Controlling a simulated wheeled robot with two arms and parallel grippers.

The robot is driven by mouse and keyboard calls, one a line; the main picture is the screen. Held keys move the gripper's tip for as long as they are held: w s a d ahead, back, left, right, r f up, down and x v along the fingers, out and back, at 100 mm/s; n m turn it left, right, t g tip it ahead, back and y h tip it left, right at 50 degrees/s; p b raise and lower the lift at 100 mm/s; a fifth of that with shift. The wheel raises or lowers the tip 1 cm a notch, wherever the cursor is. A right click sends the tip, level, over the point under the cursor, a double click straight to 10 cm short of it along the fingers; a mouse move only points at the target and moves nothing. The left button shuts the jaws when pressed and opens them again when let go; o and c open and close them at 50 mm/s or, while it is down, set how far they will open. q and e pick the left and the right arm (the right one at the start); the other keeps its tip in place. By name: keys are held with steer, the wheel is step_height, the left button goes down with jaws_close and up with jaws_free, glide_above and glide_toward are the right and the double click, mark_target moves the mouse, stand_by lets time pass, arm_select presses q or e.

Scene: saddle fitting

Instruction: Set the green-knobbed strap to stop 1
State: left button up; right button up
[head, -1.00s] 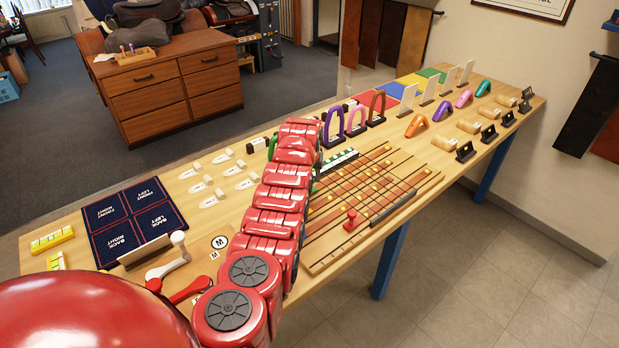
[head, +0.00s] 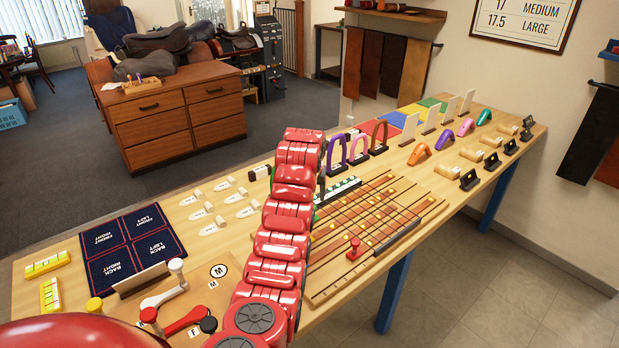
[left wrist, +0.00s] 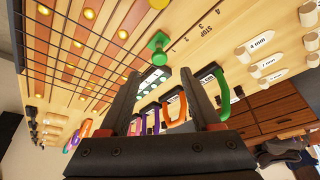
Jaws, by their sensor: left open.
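The green knob (left wrist: 158,42) shows in the left wrist view, upright on a pale strip of the wooden strap board (left wrist: 115,50). Printed stop numbers and the word STOP lie to its right. In the head view the knob is hidden behind my left arm, while the strap board (head: 318,290) shows with a red knob (head: 354,248) near its front edge. My left gripper (left wrist: 160,78) is open and empty. In the wrist picture its fingers sit below the knob, one to either side, apart from it. My right gripper is not in view.
A navy four-part mat (head: 128,243) lies further left.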

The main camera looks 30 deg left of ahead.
arm_select(q)
steer(key=v, duration=1.1)
steer(key=shift+p, duration=0.4)
steer(key=shift+f, duration=0.1)
